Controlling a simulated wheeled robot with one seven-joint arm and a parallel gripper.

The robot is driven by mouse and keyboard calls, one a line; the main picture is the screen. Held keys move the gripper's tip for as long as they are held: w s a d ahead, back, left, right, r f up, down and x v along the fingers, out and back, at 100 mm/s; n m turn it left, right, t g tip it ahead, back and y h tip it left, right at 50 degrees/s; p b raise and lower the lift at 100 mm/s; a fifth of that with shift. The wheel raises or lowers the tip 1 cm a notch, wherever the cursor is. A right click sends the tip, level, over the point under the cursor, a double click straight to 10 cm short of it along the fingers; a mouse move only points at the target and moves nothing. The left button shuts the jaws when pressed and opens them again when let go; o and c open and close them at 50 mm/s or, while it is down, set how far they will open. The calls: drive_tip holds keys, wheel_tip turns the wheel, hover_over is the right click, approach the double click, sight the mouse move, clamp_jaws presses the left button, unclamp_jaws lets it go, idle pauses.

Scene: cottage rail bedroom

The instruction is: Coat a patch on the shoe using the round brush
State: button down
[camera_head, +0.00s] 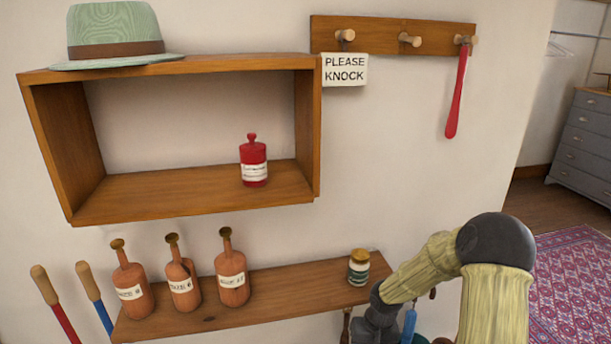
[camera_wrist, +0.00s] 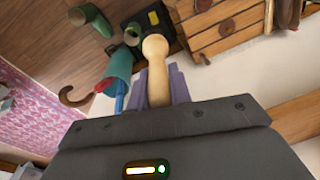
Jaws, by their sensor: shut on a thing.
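In the wrist view my gripper (camera_wrist: 160,90) has its purple fingers shut on a pale wooden handle (camera_wrist: 156,60) with a rounded knob end. Its other end is hidden behind the gripper body, so I cannot tell whether it is the round brush. I cannot make out a shoe for certain. In the head view my arm reaches down past the right end of the lower shelf (camera_head: 275,296); the gripper fingers do not show there.
Several labelled bottles (camera_head: 184,287) and a small jar (camera_head: 359,268) stand on the lower shelf. A red bottle (camera_head: 253,165) stands in the box shelf above. Open floor with a rug (camera_head: 575,275) lies right.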

wheel_tip(320, 180, down, 10)
drive_tip(key=s, duration=0.2)
drive_tip(key=shift+s+r, duration=0.1)
